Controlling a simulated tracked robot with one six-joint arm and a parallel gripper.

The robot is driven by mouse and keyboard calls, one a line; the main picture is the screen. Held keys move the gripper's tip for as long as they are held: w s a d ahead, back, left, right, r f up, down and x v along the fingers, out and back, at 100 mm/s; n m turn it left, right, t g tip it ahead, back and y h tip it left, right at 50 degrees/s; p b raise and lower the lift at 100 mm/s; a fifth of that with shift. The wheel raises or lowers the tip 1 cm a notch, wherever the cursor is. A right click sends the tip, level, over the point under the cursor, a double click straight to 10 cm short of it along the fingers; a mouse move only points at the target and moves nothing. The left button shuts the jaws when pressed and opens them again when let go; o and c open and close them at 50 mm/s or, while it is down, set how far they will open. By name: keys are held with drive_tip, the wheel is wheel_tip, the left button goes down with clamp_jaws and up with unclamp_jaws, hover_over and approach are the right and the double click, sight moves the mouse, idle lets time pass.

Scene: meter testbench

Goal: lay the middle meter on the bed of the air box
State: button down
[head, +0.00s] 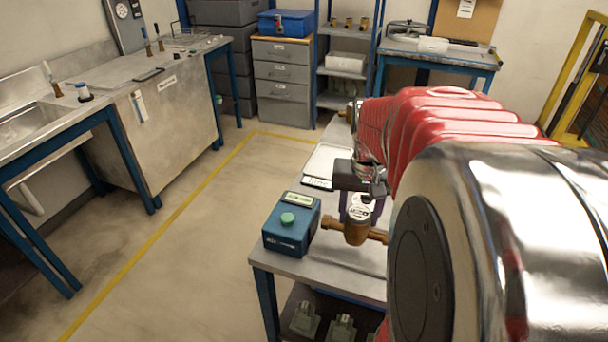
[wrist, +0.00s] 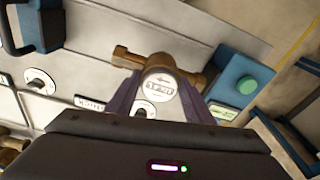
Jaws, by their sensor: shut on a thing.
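My gripper (head: 359,197) is shut on a brass meter (head: 355,232) with a round white dial. In the wrist view the two purple fingers of my gripper (wrist: 158,92) stand either side of the dial, and the brass body of the meter (wrist: 150,61) shows beyond them. In the head view the meter is at the near part of the bench, just right of a blue box (head: 291,224) with a green button and a small display. The blue box also shows in the wrist view (wrist: 236,72). I cannot tell whether the meter touches anything below.
The grey bench (head: 330,250) has a pale panel (head: 326,161) farther back. Another dial (wrist: 38,82) and a blue bracket (wrist: 42,25) show in the wrist view. Several grey-green parts (head: 340,327) sit on the lower shelf. The floor left of the bench is clear.

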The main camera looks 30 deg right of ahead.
drive_tip(key=shift+f, duration=1.6)
idle(1.1)
drive_tip(key=shift+c, duration=1.5)
unclamp_jaws()
drive_tip(key=shift+r, duration=3.5)
drive_tip(key=shift+w, duration=0.1)
